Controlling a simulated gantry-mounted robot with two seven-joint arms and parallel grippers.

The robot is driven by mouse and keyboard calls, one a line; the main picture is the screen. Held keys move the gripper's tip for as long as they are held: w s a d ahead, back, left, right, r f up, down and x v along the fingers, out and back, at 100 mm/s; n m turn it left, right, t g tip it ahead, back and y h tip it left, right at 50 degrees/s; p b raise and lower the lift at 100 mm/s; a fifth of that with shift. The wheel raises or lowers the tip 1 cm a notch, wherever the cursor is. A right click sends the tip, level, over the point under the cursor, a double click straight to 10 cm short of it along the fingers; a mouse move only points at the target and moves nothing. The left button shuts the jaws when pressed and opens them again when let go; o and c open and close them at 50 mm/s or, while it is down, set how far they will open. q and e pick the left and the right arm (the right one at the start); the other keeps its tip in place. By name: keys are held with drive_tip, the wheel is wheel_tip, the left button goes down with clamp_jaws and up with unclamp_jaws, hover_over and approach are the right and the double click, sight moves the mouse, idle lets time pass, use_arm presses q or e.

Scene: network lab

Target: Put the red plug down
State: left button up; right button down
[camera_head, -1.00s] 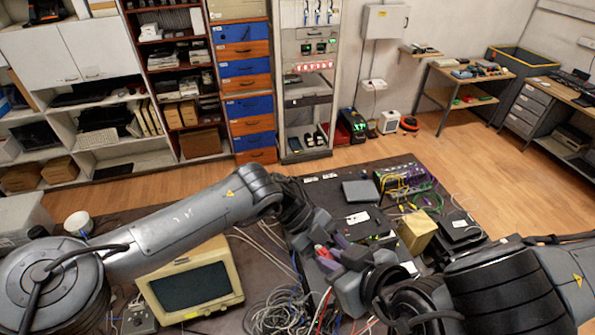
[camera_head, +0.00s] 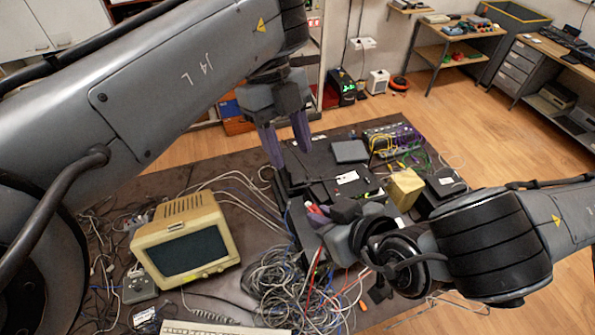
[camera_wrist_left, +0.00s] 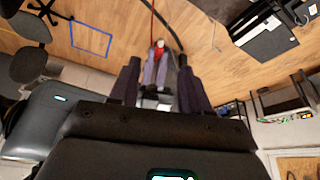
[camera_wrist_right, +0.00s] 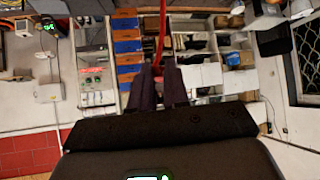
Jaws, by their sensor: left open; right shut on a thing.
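The red plug (camera_head: 313,209) is held between the fingertips of my right gripper (camera_head: 322,214), above the middle of the table. A red cable hangs from the plug. In the left wrist view, the plug (camera_wrist_left: 158,47) shows at the tips of the right gripper's fingers, beyond my open left fingers. In the right wrist view, the plug (camera_wrist_right: 158,70) is mostly hidden between the two dark fingers, with the red cable (camera_wrist_right: 162,35) running away from it. My left gripper (camera_head: 292,159) is open and empty, above and apart from the right one, with its fingers pointing down.
A beige monitor (camera_head: 185,245) stands at the left of the table. Tangled cables (camera_head: 285,290) lie at the front middle. A yellow box (camera_head: 404,190), a flat black device (camera_head: 445,182) and a patch unit with colored cables (camera_head: 395,140) stand to the right.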

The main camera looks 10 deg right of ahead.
use_arm(q)
drive_tip(key=x, duration=1)
drive_tip(key=shift+a, duration=0.1)
clamp_jaws()
use_arm(e)
drive_tip(key=c, duration=1)
unclamp_jaws()
drive_tip(key=shift+c, duration=0.2)
